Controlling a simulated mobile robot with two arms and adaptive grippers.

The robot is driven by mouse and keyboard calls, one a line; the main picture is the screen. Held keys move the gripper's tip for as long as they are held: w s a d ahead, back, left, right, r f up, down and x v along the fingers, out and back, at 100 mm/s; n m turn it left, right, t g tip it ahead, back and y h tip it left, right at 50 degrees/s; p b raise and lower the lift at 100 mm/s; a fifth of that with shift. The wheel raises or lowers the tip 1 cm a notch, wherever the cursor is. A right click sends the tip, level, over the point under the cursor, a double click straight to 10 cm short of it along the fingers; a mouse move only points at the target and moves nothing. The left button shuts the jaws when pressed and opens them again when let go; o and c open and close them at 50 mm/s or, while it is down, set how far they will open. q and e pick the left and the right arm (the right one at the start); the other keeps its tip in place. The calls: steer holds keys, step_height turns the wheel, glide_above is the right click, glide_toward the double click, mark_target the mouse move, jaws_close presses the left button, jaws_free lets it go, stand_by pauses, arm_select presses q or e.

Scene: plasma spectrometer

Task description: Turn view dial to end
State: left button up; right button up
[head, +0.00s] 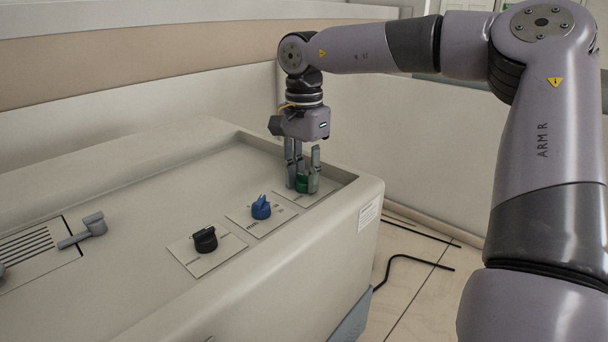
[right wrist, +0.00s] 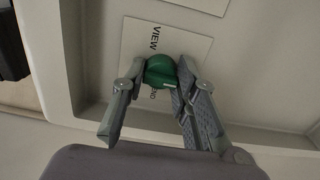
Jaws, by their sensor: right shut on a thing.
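The green view dial (head: 302,185) sits on a pale label plate near the right end of the machine's recessed top. In the right wrist view the dial (right wrist: 160,71) is beside the printed word VIEW, and part of a second word shows below it. My right gripper (head: 302,184) points down over the dial with a finger on each side. It is shut on the dial, as the right wrist view also shows (right wrist: 158,85). The fingers hide part of the dial and the lower label. My left gripper is not in view.
A blue dial (head: 261,208) and a black dial (head: 205,240) stand on their own plates to the left of the green one. A grey lever (head: 84,232) lies by a slotted vent further left. A raised rim (head: 350,192) borders the panel.

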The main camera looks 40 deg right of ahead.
jaws_close()
steer(key=shift+m, duration=0.3)
steer(key=m+b, duration=0.1)
steer(key=m, duration=0.1)
steer(key=shift+m+b, duration=0.3)
steer(key=shift+m, duration=0.1)
steer(key=m+b, duration=0.1)
steer(key=m, duration=0.4)
steer(key=shift+b, duration=0.35)
steer(key=m+b, duration=0.1)
steer(key=m, duration=0.4)
steer(key=shift+r+m+b, duration=0.1)
steer(key=shift+m+b, duration=0.45)
steer(key=shift+m, duration=1.65)
